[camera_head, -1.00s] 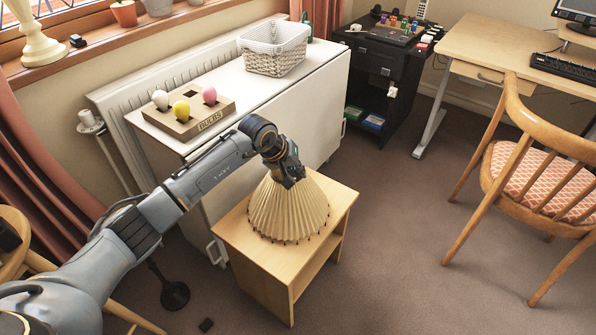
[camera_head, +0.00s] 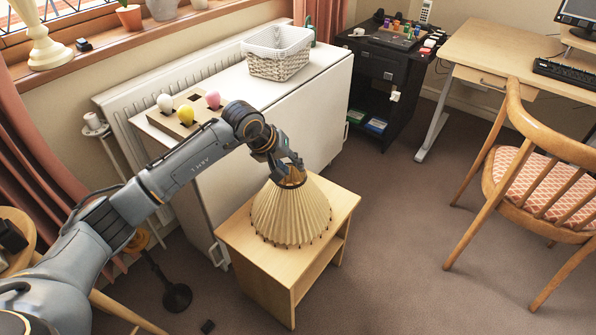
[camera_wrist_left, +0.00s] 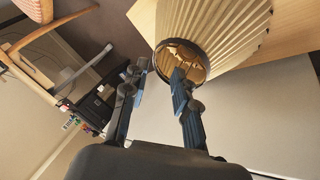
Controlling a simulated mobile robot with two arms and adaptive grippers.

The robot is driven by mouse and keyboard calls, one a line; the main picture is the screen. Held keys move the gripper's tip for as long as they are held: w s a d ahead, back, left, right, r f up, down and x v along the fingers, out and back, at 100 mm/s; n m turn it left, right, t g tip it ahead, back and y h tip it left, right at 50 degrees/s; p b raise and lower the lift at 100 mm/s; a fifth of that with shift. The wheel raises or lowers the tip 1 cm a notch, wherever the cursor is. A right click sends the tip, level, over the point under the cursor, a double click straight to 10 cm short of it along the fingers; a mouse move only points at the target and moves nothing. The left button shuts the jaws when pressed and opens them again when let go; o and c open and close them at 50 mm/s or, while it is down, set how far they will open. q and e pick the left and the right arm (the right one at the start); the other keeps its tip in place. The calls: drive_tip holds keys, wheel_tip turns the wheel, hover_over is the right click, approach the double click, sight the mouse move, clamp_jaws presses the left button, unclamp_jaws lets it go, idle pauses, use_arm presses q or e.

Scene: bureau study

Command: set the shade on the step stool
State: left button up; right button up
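The pleated cream shade (camera_head: 291,215) stands upright on the light wooden step stool (camera_head: 347,203), its wide end down. In the left wrist view the shade (camera_wrist_left: 232,30) shows its narrow top ring and dark gold inside, with the stool top (camera_wrist_left: 297,28) behind it. My left gripper (camera_head: 288,168) is at the shade's top. In the left wrist view its two fingers (camera_wrist_left: 160,72) are apart, with one overlapping the top opening and the other beside the rim. Whether either finger touches the rim is unclear. My right gripper is not in view.
A white cabinet (camera_head: 300,105) behind the stool carries a wicker basket (camera_head: 278,66) and a wooden holder with several bulbs (camera_head: 185,115). A dark lamp base (camera_head: 177,297) stands on the floor left of the stool. A wooden chair (camera_head: 530,190) is at right; carpet between is clear.

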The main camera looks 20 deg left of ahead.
use_arm(q)
drive_tip(key=v, duration=0.5)
drive_tip(key=shift+r, duration=0.1)
